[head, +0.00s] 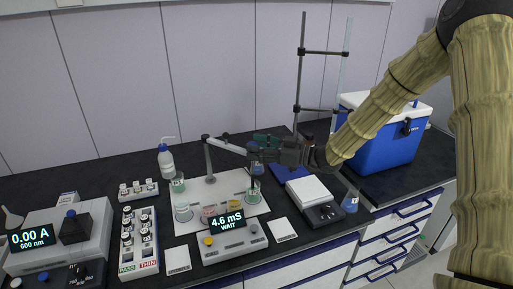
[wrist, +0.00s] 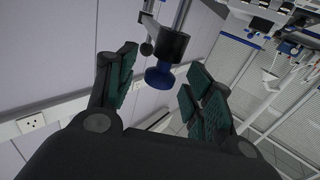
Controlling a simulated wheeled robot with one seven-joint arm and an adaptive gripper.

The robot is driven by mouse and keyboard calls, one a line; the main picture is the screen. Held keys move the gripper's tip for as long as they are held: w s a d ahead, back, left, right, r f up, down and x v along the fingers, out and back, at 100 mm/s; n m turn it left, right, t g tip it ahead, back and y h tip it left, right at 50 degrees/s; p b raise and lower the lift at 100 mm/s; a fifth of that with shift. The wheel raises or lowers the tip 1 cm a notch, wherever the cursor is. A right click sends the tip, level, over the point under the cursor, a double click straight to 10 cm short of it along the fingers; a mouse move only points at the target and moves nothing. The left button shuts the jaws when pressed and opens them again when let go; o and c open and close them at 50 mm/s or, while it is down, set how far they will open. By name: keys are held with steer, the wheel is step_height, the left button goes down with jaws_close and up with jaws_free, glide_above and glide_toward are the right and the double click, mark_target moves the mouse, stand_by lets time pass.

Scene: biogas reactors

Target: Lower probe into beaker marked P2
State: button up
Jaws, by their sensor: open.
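The probe (wrist: 174,44) shows in the wrist view as a dark cylinder with a blue end, between my spread fingers. My gripper (wrist: 160,66) is open, with green-padded fingers on either side of it; I see no clear contact. In the head view my gripper (head: 262,148) is at the end of the jointed grey probe arm (head: 228,145), above the right side of the white plate (head: 228,184). A beaker with greenish liquid (head: 253,192) stands just below it. Other small beakers (head: 183,212) stand on the plate. I cannot read which is P2. My gripper partly hides the probe.
The meter (head: 230,242) in front reads 4.6 mS, WAIT. A vial rack (head: 139,240) and a photometer (head: 60,240) stand left, a wash bottle (head: 166,162) behind. A balance (head: 312,199), a flask (head: 350,202), a clamp stand (head: 300,75) and a blue cooler (head: 385,135) are right.

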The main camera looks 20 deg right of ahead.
steer(key=v, duration=1.1)
steer(key=shift+s+d, duration=0.2)
steer(key=shift+d, duration=0.05)
steer(key=shift+f, duration=0.1)
